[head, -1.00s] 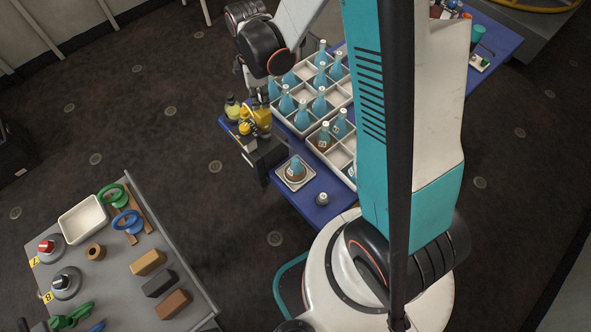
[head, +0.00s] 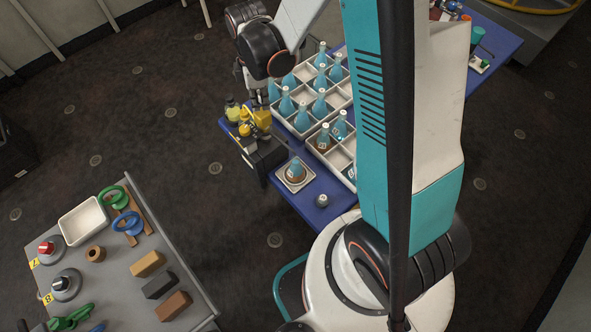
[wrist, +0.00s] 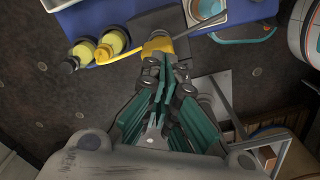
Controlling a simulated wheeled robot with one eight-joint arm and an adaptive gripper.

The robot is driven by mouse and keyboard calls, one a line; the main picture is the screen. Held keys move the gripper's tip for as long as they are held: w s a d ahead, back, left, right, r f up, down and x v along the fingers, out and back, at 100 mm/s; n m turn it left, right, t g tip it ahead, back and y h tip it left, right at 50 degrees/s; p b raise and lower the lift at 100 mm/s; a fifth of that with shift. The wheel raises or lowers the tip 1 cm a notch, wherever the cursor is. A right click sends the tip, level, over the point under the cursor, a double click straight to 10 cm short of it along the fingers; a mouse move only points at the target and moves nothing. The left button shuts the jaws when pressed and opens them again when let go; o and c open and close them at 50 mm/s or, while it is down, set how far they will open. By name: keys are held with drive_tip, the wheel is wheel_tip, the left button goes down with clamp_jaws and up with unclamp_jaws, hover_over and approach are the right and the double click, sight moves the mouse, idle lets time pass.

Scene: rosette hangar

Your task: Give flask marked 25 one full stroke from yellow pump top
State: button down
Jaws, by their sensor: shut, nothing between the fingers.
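The yellow pump top (head: 262,117) sits over a dark box (head: 268,158) at the blue table's left end. It also shows in the wrist view (wrist: 158,46), its thin spout reaching right over a flask (wrist: 207,9). In the head view this blue flask (head: 296,170) stands upright on a square white tray (head: 293,187). Its marking is too small to read. My gripper (wrist: 167,72) is shut and empty, its fingertips right at the yellow top. I cannot tell whether they touch it. The head view partly hides the gripper behind my wrist.
Two yellow-capped bottles (wrist: 88,50) (wrist: 113,40) stand beside the pump. White divided crates (head: 318,97) with several blue flasks fill the blue table behind. A small grey-topped object (head: 322,200) stands near its front edge. A grey bench (head: 120,270) with loose items is at lower left.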

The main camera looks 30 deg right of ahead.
sight(262, 112)
drive_tip(key=shift+f, duration=0.2)
drive_tip(key=shift+f+b, duration=0.35)
drive_tip(key=shift+b, duration=0.15)
drive_tip(key=shift+f+b, duration=0.6)
drive_tip(key=shift+f, duration=0.05)
drive_tip(key=shift+f+b, duration=0.3)
drive_tip(key=shift+f, duration=0.05)
drive_tip(key=shift+f+b, duration=0.35)
drive_tip(key=shift+f, duration=0.1)
drive_tip(key=shift+r, duration=0.1)
wheel_tip(262, 112, up, 10)
drive_tip(key=p, duration=0.6)
drive_tip(key=shift+r+p, duration=0.25)
drive_tip(key=shift+p, duration=0.15)
drive_tip(key=c, duration=2.3)
unclamp_jaws()
